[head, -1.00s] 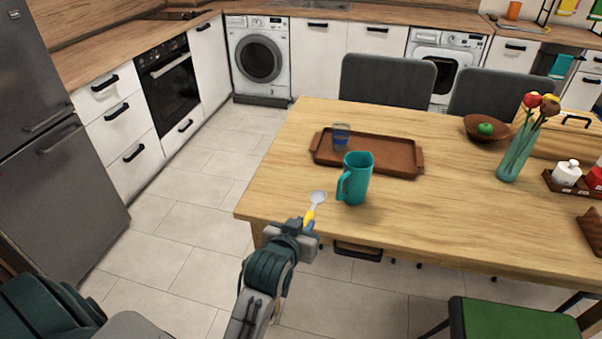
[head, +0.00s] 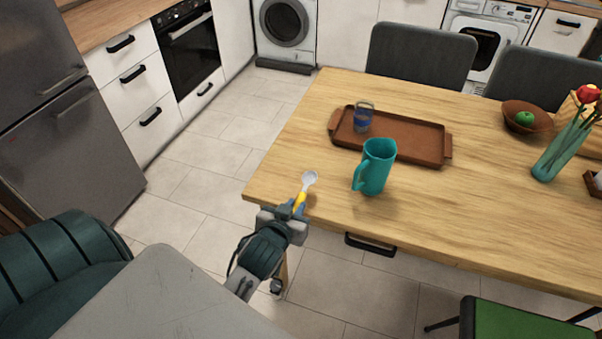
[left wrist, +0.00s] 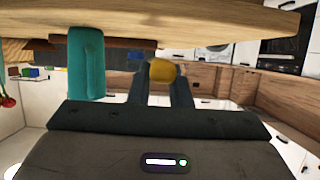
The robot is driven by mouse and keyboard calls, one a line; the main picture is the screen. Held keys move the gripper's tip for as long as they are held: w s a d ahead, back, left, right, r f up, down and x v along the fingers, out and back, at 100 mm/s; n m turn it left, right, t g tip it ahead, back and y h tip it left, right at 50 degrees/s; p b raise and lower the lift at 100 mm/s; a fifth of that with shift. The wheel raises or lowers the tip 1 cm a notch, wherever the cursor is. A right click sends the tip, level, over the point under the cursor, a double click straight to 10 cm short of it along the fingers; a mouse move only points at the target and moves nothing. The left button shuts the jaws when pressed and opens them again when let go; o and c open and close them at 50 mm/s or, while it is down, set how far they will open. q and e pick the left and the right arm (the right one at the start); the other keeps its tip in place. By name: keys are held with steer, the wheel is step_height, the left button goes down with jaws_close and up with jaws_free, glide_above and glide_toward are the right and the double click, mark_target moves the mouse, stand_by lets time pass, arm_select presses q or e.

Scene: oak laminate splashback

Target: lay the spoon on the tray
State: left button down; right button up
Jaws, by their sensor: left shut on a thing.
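The spoon (head: 309,180) has a silver bowl and a yellow handle. My left gripper (head: 298,208) is shut on the yellow handle, with the bowl pointing away towards the table. The handle's yellow end (left wrist: 163,70) shows between the two fingers in the left wrist view. The spoon appears over the table's near left corner; its exact height is unclear. The brown tray (head: 412,151) lies further back on the table, to the right of the gripper, with a blue-banded glass (head: 363,117) at its left end. My right gripper is out of view.
A teal pitcher (head: 378,168) stands on the table (head: 460,215) between the gripper and the tray's front edge. It also shows in the left wrist view (left wrist: 86,62). A bowl with a green fruit (head: 525,119) and a flower vase (head: 563,150) stand further right.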

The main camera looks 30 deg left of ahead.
arm_select(q)
steer(key=p, duration=0.2)
glide_above(298, 184)
steer(key=s+d, duration=0.1)
steer(key=s, duration=0.1)
steer(key=shift+w+f, duration=0.1)
steer(key=shift+f, duration=0.4)
steer(key=shift+w+a+f, duration=0.1)
steer(key=shift+w, duration=0.05)
steer(key=shift+w+a+f, duration=0.35)
steer(key=shift+w+a, duration=0.1)
steer(key=shift+w, duration=0.25)
step_height(298, 184, down, 2)
steer(key=shift+p, duration=0.8)
steer(key=shift+f, duration=0.25)
